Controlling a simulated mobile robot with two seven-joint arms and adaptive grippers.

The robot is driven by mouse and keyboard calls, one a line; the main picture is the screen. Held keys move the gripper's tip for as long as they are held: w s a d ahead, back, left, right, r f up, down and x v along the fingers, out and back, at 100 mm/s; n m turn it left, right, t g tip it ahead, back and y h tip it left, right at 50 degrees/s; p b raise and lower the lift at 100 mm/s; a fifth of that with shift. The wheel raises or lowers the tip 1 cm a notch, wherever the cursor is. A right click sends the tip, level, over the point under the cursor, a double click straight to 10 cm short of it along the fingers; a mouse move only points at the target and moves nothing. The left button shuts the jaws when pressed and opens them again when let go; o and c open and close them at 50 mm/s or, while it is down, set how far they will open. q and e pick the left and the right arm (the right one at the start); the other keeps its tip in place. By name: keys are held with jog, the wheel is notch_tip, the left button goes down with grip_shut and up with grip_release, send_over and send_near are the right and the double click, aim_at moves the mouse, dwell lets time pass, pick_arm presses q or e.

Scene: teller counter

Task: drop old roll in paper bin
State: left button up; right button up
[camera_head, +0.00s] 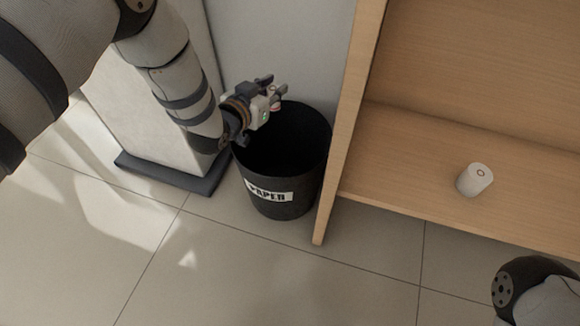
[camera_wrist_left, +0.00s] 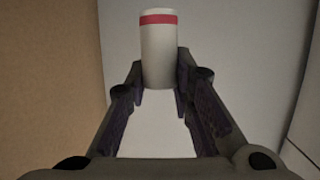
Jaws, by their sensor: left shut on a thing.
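My left gripper (camera_head: 277,92) is over the back left part of the black paper bin (camera_head: 270,205), near its rim. It is shut on the old roll (camera_wrist_left: 158,60), a narrow white cylinder with a red band near its end. In the left wrist view the roll sits between the fingertips (camera_wrist_left: 160,85). In the head view the gripper mostly hides the roll. The bin stands upright on the floor with a "PAPER" label on its front, and its inside is dark. My right gripper is out of view.
A wooden shelf unit (camera_head: 343,125) stands right of the bin, with another white roll (camera_head: 475,179) on its board. A pale cabinet with a dark base (camera_head: 170,172) is close on the left. Open tiled floor (camera_head: 250,270) lies in front.

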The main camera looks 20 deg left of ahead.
aim_at(273, 108)
pick_arm(q)
notch_tip(273, 108, down, 6)
jog(key=b, duration=0.3)
jog(key=shift+b, duration=0.4)
jog(key=shift+r, duration=0.15)
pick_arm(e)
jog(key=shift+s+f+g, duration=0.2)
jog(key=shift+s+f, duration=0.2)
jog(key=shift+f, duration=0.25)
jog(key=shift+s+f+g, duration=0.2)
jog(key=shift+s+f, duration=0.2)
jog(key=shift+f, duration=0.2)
pick_arm(q)
jog(key=o, duration=0.9)
jog(key=shift+s, duration=0.1)
jog(key=v, duration=1.2)
jog(key=shift+r, duration=0.1)
